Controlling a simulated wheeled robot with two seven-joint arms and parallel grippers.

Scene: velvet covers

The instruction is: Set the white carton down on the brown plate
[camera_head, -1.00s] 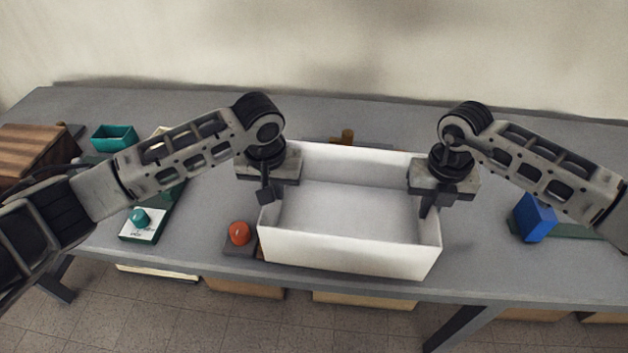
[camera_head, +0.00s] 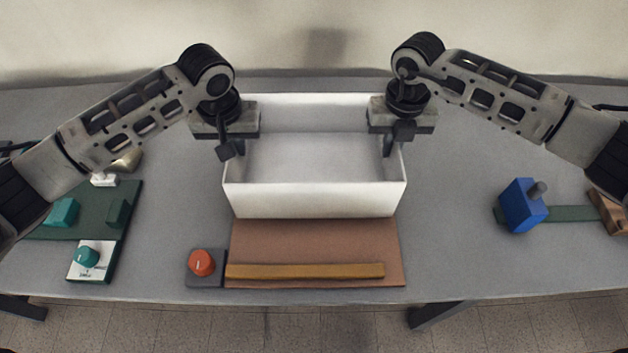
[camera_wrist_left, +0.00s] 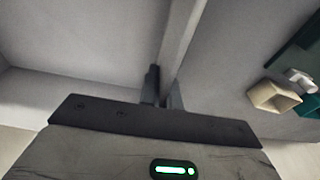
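The white carton (camera_head: 312,200) is an open, empty box, roughly level, in the middle of the head view. Its front wall overlaps the rear of the brown plate (camera_head: 315,240) in the picture and hides that part. I cannot tell how high the carton is above the table. My left gripper (camera_head: 227,150) is at the carton's left wall; in the left wrist view its fingers (camera_wrist_left: 162,95) sit on either side of the wall (camera_wrist_left: 183,30), closed on it. My right gripper (camera_head: 387,146) is at the right wall, one finger inside; it appears shut on that wall.
An ochre bar (camera_head: 305,271) lies along the plate's front edge. A red knob on a grey base (camera_head: 207,280) stands just left of the plate. A green board (camera_head: 120,225) with teal parts is at left, a blue block (camera_head: 521,206) at right. Grey table (camera_head: 455,240) is clear between plate and block.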

